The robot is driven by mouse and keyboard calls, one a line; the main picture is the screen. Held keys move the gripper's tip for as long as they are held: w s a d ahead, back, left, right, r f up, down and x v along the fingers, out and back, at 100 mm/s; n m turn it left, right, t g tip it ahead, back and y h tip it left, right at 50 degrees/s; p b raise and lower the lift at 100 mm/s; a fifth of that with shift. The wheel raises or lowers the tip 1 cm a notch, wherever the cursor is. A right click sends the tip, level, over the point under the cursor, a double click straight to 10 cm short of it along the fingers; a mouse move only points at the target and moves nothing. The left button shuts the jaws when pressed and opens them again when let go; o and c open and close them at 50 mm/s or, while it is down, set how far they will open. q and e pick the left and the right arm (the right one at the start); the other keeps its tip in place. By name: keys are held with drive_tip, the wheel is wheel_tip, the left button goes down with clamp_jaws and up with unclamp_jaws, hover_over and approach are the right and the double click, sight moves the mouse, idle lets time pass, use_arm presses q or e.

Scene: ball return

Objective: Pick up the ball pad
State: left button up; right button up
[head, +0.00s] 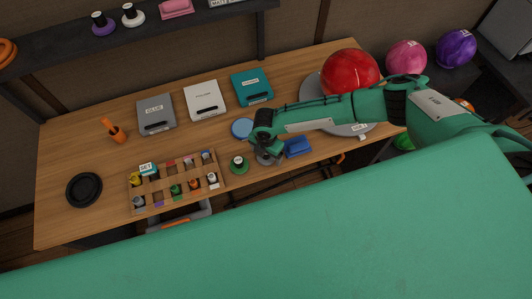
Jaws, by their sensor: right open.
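I cannot tell for certain which item is the ball pad. My left gripper is out of view.
A wooden compartment tray (170,196) with several small bottles stands to the left. A red ball (350,72) rests on a grey round stand behind my right arm. Several boxes line the back. A black ring dish (84,189) lies far left; the table around it is clear.

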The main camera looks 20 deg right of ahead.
drive_tip(key=shift+f, duration=0.2)
drive_tip(key=c, duration=1.1)
drive_tip(key=shift+o, duration=0.2)
drive_tip(key=shift+r, duration=0.15)
wheel_tip(320, 180, up, 20)
drive_tip(key=b, duration=0.5)
